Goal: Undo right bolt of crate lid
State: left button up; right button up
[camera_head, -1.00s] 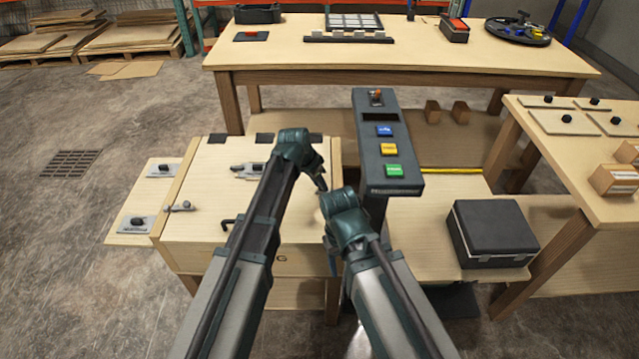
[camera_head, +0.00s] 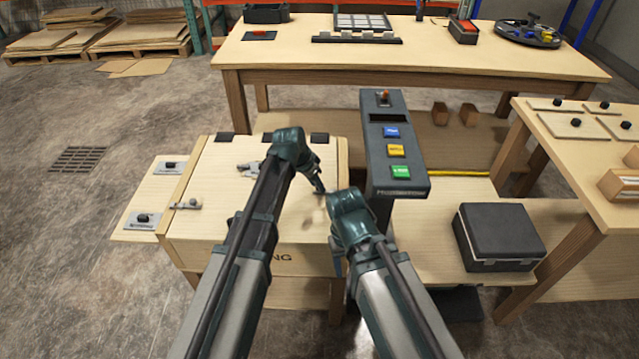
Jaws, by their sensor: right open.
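The wooden crate (camera_head: 215,225) stands at centre left with its pale lid (camera_head: 215,180) lying flat on it. A small metal bolt (camera_head: 186,205) shows at the lid's left edge. The right bolt cannot be seen; my arms cover much of the lid's right side. My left gripper (camera_head: 319,186) is above the right part of the lid, pointing down and right; its fingers are too small to tell open from shut. My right gripper (camera_head: 336,246) is open, pointing down by the crate's right front corner, mostly hidden behind its own wrist.
A dark console (camera_head: 378,150) with blue, yellow and green buttons stands just right of the crate. A black case (camera_head: 498,237) lies on the low table to the right. A side panel with latches (camera_head: 148,205) adjoins the crate's left. A long workbench (camera_head: 400,60) spans the back.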

pick_arm(q)
jog(key=o, duration=0.4)
jog(key=shift+a, duration=0.15)
jog(key=shift+c, duration=0.2)
jog(key=shift+r, duration=0.1)
jog(key=shift+s+r+p, duration=0.1)
jog(key=shift+r+p, duration=0.3)
jog(key=shift+p, duration=0.15)
jog(key=p+v, duration=1.1)
jog(key=v, duration=0.2)
jog(key=shift+p, duration=0.35)
jog(key=shift+a+f, duration=0.1)
jog(key=shift+f, duration=0.05)
